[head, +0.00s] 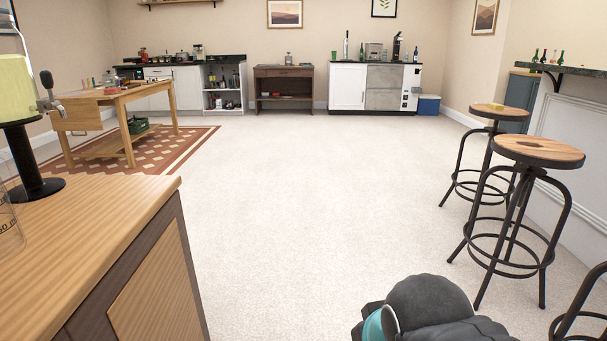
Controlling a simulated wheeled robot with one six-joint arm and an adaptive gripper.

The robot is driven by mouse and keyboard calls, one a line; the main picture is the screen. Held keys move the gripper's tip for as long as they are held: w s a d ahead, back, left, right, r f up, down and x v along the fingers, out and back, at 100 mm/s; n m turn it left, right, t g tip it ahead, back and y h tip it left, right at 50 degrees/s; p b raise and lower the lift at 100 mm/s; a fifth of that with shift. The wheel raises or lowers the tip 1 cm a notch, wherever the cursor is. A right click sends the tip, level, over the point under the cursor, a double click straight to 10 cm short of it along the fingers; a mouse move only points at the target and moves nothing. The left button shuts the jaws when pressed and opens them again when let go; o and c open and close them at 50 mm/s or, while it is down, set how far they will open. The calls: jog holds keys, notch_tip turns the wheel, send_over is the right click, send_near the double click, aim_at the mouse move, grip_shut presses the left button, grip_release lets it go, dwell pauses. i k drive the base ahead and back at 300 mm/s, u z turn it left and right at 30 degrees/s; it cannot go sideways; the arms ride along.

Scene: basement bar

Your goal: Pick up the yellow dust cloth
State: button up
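A small flat yellow patch, which may be the yellow dust cloth (496,105), lies on the wooden seat of the farther bar stool (513,113) at the right. It is too small to make out its folds or be sure that it is cloth. Only a dark rounded part of my arm with a teal band shows at the bottom, right of centre. My gripper is not in view, so whether it is open or shut is hidden.
A nearer stool (540,150) stands in front of the farther one, with part of another at the lower right edge. A bar counter (580,69) runs along the right. A wooden cabinet (90,215) fills the lower left. The pale floor (320,180) between is clear.

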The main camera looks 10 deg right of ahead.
aim_at(494, 106)
jog(key=z, duration=0.05)
jog(key=i, duration=1.85)
jog(key=z, duration=0.25)
jog(key=i, duration=1.8)
jog(key=z, duration=0.75)
jog(key=i, duration=1.65)
jog(key=z, duration=1.95)
jog(key=i, duration=1.35)
jog(key=z, duration=0.8)
